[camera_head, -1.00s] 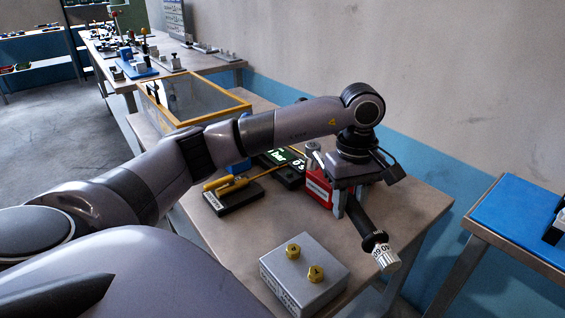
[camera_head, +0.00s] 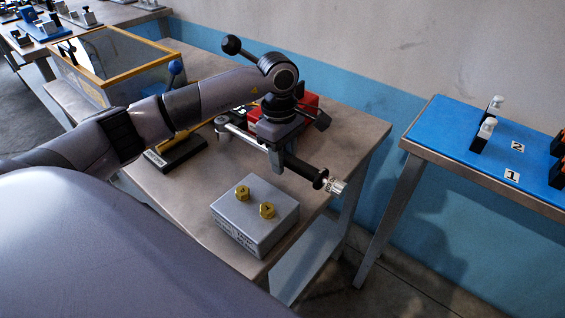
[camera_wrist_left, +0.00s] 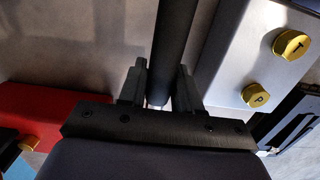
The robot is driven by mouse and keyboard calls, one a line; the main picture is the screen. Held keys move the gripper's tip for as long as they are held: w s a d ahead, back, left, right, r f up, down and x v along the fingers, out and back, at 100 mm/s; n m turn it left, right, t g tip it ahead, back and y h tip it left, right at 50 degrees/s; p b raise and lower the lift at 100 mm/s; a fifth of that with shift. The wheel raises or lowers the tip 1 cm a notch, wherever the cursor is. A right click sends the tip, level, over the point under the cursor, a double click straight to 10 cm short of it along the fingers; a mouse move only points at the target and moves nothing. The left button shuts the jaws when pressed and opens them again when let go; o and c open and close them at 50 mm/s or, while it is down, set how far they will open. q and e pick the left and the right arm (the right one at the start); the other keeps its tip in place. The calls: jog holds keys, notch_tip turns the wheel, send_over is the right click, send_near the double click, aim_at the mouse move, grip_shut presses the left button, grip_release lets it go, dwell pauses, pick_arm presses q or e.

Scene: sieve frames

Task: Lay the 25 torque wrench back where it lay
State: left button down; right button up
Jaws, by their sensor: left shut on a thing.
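The torque wrench has a black handle (camera_head: 305,169), a silver scale knob (camera_head: 336,186) at its right end and a bright shaft (camera_head: 242,132) running left to its head. My left gripper (camera_head: 276,152) is shut on the handle and holds it above the bench. The wrist view shows the black handle (camera_wrist_left: 175,40) between the two fingers (camera_wrist_left: 163,88). No 25 mark is readable on the wrench. Where it lay cannot be told from these frames. My right gripper is not in view.
A grey block (camera_head: 253,222) with two brass knobs stands in front. A red box (camera_head: 309,103) is behind my gripper. A black stand with a yellow-handled tool (camera_head: 178,153) and a yellow-framed case (camera_head: 112,65) are left. A blue-topped table (camera_head: 450,145) stands right, across a gap.

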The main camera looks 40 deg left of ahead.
pick_arm(q)
notch_tip(320, 180, down, 2)
jog(key=shift+f, duration=0.15)
jog(key=c, duration=0.8)
grip_release()
jog(key=r, duration=0.8)
jog(key=a+r, duration=0.1)
jog(key=r, duration=0.3)
jog(key=shift+b, duration=0.35)
jog(key=shift+d+f, duration=0.1)
